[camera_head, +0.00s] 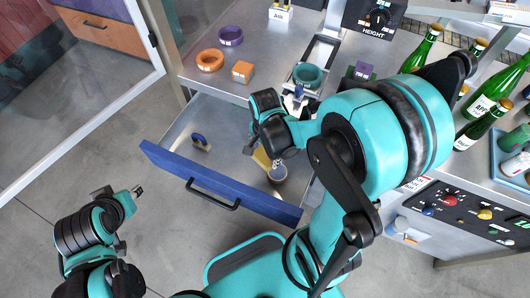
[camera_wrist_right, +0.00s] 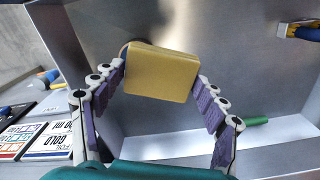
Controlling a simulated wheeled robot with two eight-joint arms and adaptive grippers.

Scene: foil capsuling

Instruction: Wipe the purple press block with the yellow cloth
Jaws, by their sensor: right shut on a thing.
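The yellow cloth (camera_wrist_right: 162,72) is a folded block between the purple-padded fingers of my right gripper (camera_wrist_right: 160,84) in the right wrist view. The gripper is shut on it, inside the open drawer. In the head view my right gripper (camera_head: 262,148) hides much of the cloth (camera_head: 261,158). The purple press block (camera_head: 363,70) stands on the worktop, right of the teal ring and away from the gripper. My left gripper (camera_head: 137,190) is out over the floor left of the drawer, apart from everything; its jaw opening is too small to make out.
The drawer (camera_head: 165,158) is pulled out; a blue-handled tool (camera_head: 200,142) and a round cup (camera_head: 277,173) are in it. A purple ring (camera_head: 230,35), orange ring (camera_head: 210,60), orange block (camera_head: 242,71) and teal ring (camera_head: 307,75) are on the worktop. Green bottles (camera_head: 421,48) stand right.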

